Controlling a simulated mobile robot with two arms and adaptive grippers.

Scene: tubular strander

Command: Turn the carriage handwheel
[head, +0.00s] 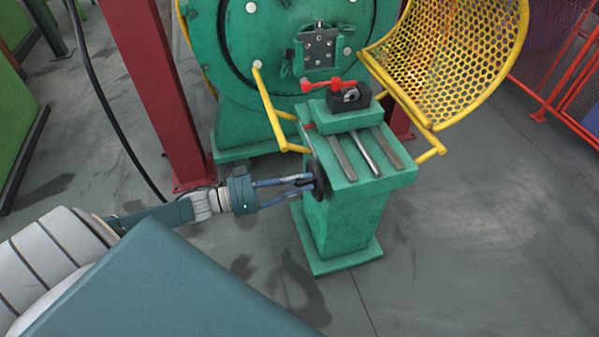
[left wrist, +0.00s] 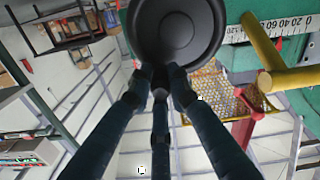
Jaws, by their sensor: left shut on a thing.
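The carriage handwheel (head: 318,180) is a dark round wheel on the left side of the green carriage stand (head: 342,218). My left gripper (head: 308,181) reaches it from the left, with its fingers at the wheel. In the left wrist view the black wheel (left wrist: 178,22) fills the top middle, and the fingers of my left gripper (left wrist: 160,88) close together at its lower edge, on what looks like its handle. The handle itself is mostly hidden between the fingertips. The carriage (head: 345,118) sits on rails on top of the stand, with a red-handled clamp (head: 328,86). My right gripper is not in view.
A yellow bar (head: 270,110) runs beside the stand, and a yellow mesh guard (head: 450,60) stands open to the right. A red post (head: 160,95) rises behind my left arm. A scale (left wrist: 275,27) shows near the wheel. Floor right of the stand is clear.

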